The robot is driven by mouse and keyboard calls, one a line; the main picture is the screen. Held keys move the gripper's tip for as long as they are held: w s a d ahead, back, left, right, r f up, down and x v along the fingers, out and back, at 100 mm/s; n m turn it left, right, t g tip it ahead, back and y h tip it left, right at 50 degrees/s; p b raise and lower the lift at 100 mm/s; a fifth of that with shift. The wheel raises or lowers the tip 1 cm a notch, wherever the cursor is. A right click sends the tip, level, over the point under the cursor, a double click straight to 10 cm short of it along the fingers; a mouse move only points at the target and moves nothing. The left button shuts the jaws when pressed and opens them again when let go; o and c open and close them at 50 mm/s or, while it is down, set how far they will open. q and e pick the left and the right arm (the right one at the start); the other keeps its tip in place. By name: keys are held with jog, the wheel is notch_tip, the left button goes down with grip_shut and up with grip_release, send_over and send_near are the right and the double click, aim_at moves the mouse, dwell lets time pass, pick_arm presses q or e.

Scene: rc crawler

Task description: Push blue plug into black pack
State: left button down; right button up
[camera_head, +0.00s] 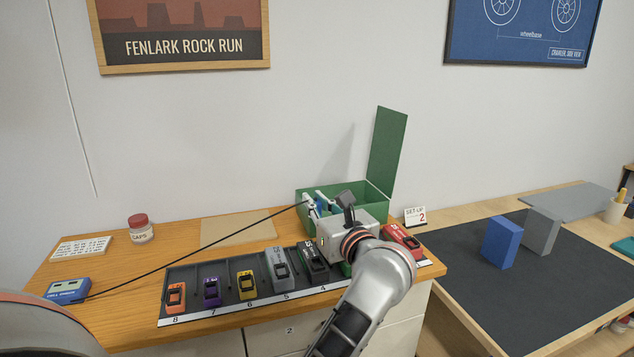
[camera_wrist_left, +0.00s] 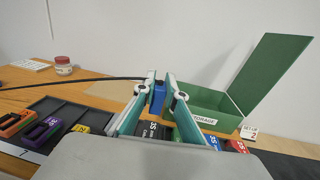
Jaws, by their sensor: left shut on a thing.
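My left gripper (camera_head: 318,204) is shut on the blue plug (camera_wrist_left: 158,97), which sits between the fingertips in the left wrist view. A black cable runs from the plug to the left. The black pack (camera_head: 313,262) lies in the dark rack, between a grey pack and my left wrist. In the left wrist view the black pack (camera_wrist_left: 153,130) shows between and below the fingers, partly hidden by them. The plug appears above and beyond the pack; I see no contact between them. My right gripper is not in view.
The rack (camera_head: 194,277) holds several coloured packs, including a red one (camera_head: 402,238). A blue charger (camera_head: 68,291) holds the cable's other end. An open green storage box (camera_head: 372,204) stands close behind the gripper. A capped jar (camera_head: 140,229) stands at the back left.

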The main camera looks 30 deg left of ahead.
pick_arm(q)
jog(key=shift+m+t+h, duration=0.6)
jog(key=shift+t, duration=0.1)
jog(key=f, duration=0.4)
jog(key=shift+s+d+f, duration=0.15)
jog(key=shift+d+f, duration=0.1)
jog(key=shift+d, duration=0.1)
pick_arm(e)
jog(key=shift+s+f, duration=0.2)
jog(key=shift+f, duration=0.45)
pick_arm(q)
notch_tip(320, 180, down, 4)
jog(key=b, duration=0.2)
jog(key=shift+r+b, duration=0.25)
jog(key=shift+b, duration=0.15)
jog(key=shift+f, duration=0.4)
jog(key=shift+f+b, duration=0.75)
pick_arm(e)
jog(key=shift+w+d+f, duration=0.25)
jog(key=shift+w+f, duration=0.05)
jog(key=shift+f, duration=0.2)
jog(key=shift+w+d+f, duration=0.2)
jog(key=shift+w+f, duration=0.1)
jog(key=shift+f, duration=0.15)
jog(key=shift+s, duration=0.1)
